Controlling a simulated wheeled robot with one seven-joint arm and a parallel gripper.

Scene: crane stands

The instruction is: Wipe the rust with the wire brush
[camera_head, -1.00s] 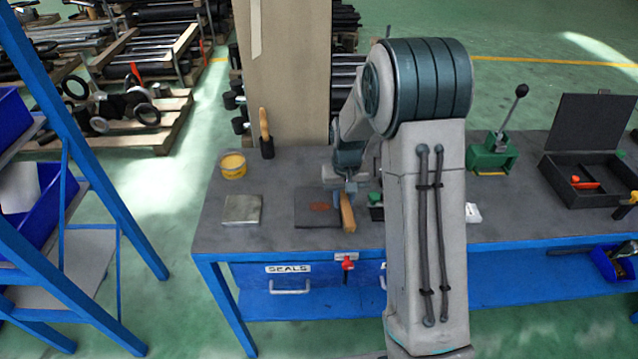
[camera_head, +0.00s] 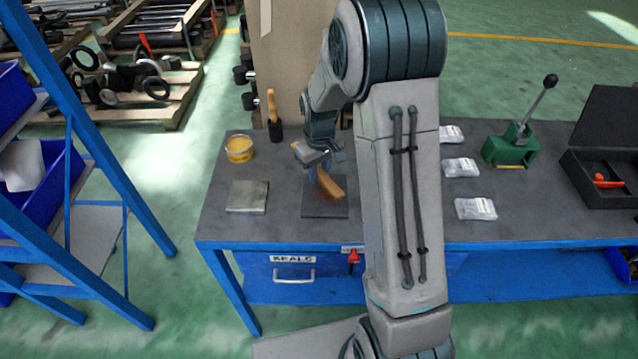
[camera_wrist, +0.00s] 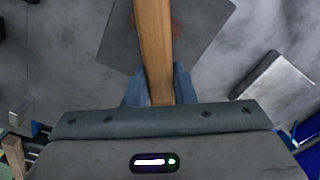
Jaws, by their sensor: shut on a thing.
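My gripper (camera_head: 318,172) is shut on the wooden handle of the wire brush (camera_head: 331,187). In the wrist view the brush (camera_wrist: 154,45) runs up from between my blue fingers (camera_wrist: 155,88) and out of the top edge; its bristles are out of sight. The brush is over a dark plate (camera_head: 325,210) on the workbench. A patch of reddish rust (camera_wrist: 176,28) shows on the plate in the wrist view, partly hidden behind the handle. I cannot tell whether the bristles touch the plate.
A flat metal block (camera_head: 247,196) lies left of the plate. A yellow tin (camera_head: 239,148) and a wooden-handled brush (camera_head: 273,115) stand behind it. Bags (camera_head: 475,208), a green lever tool (camera_head: 511,148) and a dark open case (camera_head: 590,170) are on the right. A blue rack (camera_head: 90,150) stands left.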

